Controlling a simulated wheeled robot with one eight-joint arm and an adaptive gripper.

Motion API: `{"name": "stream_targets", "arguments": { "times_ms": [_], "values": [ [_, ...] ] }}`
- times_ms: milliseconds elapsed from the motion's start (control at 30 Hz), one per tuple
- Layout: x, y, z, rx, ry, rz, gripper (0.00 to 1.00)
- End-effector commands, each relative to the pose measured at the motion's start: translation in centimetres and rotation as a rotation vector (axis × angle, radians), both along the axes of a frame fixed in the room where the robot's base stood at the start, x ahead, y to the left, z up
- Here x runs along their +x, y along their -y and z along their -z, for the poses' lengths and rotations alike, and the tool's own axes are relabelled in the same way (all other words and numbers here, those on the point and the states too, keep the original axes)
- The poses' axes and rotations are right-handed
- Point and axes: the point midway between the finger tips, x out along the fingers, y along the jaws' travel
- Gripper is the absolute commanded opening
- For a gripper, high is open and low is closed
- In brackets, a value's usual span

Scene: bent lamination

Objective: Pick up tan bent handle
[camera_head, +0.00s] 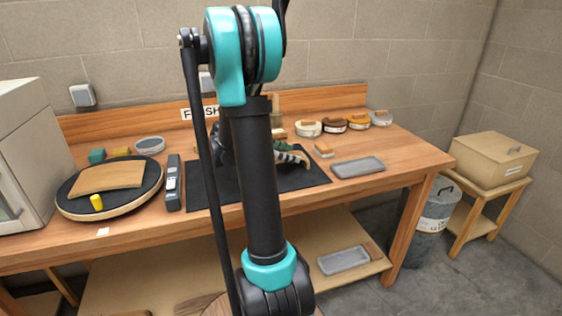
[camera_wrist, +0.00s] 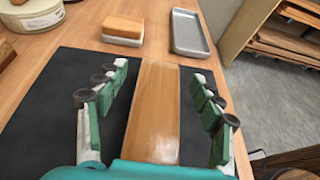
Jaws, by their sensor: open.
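A tan wooden piece (camera_wrist: 155,105), which appears to be the tan bent handle, lies on the black mat (camera_wrist: 55,105) in the wrist view. Its near end is hidden by my gripper's teal body. My gripper (camera_wrist: 160,72) is open, with green-padded fingers on the left and right of the piece and a dark gap showing on each side. No grip on it shows. In the head view my gripper (camera_head: 290,155) is low over the mat, partly behind my arm, and the tan piece is mostly hidden there.
A grey tray (camera_head: 358,167) and a small wood-topped block (camera_head: 324,150) stand right of the mat. A black turntable (camera_head: 75,207) with a curved wooden board (camera_head: 108,178) is at left. Several round tins stand along the back. A bin (camera_head: 437,208) is beyond the bench's right end.

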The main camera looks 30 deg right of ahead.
Motion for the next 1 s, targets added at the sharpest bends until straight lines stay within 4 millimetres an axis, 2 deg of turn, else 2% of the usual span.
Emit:
{"name": "stream_targets", "arguments": {
  "times_ms": [133,400,767,1000],
  "values": [
    [-0.39,1.25,0.54,0.0,0.0,0.001,0.67],
    [-0.43,1.41,0.62,0.0,-0.001,0.0,0.66],
    [-0.43,1.38,0.61,0.0,0.0,-0.001,0.22],
    [-0.42,1.39,0.55,0.0,0.0,-0.001,0.22]
  ]
}}
